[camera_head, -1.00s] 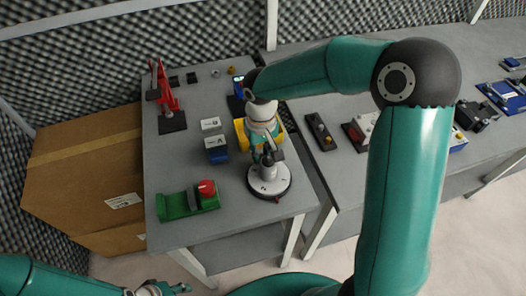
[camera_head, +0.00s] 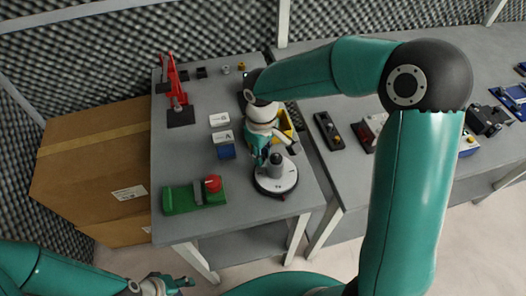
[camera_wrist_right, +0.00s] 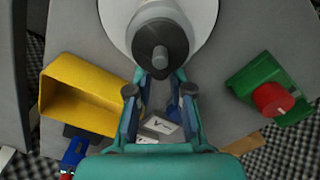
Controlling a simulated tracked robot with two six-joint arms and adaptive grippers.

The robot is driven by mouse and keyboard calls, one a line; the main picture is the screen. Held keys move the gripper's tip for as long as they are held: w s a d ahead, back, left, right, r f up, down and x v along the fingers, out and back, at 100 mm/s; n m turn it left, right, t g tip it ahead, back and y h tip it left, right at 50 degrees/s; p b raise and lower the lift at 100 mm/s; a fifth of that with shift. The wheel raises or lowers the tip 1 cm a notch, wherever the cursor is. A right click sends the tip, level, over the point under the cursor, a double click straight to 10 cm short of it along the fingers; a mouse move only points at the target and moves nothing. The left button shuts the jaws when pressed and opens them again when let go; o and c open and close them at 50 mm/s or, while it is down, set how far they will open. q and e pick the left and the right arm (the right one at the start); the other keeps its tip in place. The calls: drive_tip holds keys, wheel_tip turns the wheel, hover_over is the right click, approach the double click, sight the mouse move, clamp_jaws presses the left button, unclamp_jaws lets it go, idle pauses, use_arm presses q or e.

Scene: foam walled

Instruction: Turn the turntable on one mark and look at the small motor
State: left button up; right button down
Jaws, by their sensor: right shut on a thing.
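The turntable (camera_head: 268,189) is a round white disc with a dark rim on the left table. The small motor (camera_head: 275,163) is a dark grey cylinder standing upright on it. In the right wrist view the motor (camera_wrist_right: 160,38) shows its shaft towards the camera, with the white disc (camera_wrist_right: 112,14) around it. My right gripper (camera_wrist_right: 161,82) is shut at the turntable's edge beside the motor; the part between its fingertips is mostly hidden. My left gripper (camera_head: 178,284) hangs low at the front, off the table; its finger gap is unclear.
A yellow bin (camera_wrist_right: 80,95) and a green block with a red button (camera_head: 213,184) stand near the turntable. Labelled blocks (camera_head: 224,144) and a red stand (camera_head: 178,105) are behind. A cardboard box (camera_head: 95,165) is left of the table.

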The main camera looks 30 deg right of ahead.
drive_tip(key=shift+a+r+n, duration=0.1)
drive_tip(key=shift+a+n, duration=0.1)
drive_tip(key=shift+n, duration=0.3)
drive_tip(key=shift+a+n, duration=0.1)
drive_tip(key=shift+n, duration=0.3)
drive_tip(key=c, duration=1.1)
unclamp_jaws()
drive_tip(key=shift+s, duration=0.1)
drive_tip(key=shift+o, duration=0.2)
wheel_tip(320, 180, up, 12)
